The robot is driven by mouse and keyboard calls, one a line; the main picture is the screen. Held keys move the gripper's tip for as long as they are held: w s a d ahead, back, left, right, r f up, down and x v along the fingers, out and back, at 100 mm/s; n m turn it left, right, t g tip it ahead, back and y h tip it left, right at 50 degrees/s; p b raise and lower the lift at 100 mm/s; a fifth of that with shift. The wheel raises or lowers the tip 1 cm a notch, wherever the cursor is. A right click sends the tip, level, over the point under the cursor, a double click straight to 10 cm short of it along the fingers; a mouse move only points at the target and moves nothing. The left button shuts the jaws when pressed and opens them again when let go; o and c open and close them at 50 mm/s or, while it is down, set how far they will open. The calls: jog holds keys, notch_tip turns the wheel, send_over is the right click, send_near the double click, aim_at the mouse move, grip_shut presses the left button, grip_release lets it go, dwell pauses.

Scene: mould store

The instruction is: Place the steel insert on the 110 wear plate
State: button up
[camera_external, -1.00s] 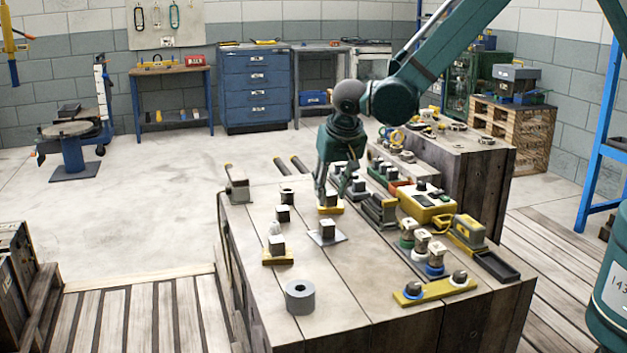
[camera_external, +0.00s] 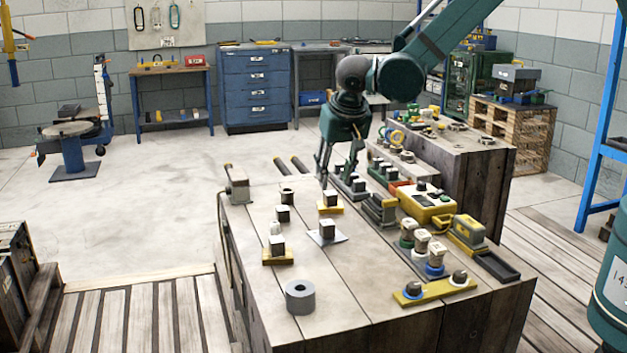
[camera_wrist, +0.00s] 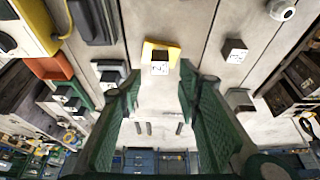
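A small grey steel block (camera_external: 329,198) with a dark top sits on a yellow plate (camera_external: 336,210) near the back middle of the bench. In the wrist view the block (camera_wrist: 160,67) shows a pale face with a mark I cannot fully read, and the yellow plate (camera_wrist: 173,50) lies under it. My gripper (camera_external: 338,178) is above and behind this block, apart from it. In the wrist view my gripper (camera_wrist: 160,90) has its green fingers spread, with nothing between them. Similar blocks stand on a grey plate (camera_external: 341,237) and another yellow plate (camera_external: 266,260). I cannot read any 110 label.
A yellow control box (camera_external: 428,205), several capped cylinders (camera_external: 421,243) and a yellow strip (camera_external: 435,292) occupy the right. The front middle of the bench is clear.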

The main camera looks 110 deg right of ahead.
jog(key=p+v, duration=0.1)
jog(key=v, duration=0.5)
jog(key=shift+a, duration=0.1)
dwell(0.6)
jog(key=shift+a+r, duration=0.1)
jog(key=shift+r, duration=0.05)
jog(key=s+a+r+n+t, duration=0.1)
jog(key=s+a+r+n, duration=0.15)
jog(key=a+r, duration=0.5)
jog(key=s+a+r+n+t+y, duration=0.1)
jog(key=s+a+r+n+t, duration=0.2)
jog(key=a, duration=0.8)
jog(key=s+a+r+n, duration=0.1)
jog(key=a+r+n, duration=0.2)
jog(key=a+r, duration=0.5)
jog(key=s+a+n+t+y, duration=0.3)
jog(key=s+a+n, duration=0.6)
jog(key=s+a, duration=1)
jog(key=a, duration=0.4)
jog(key=shift+s, duration=0.35)
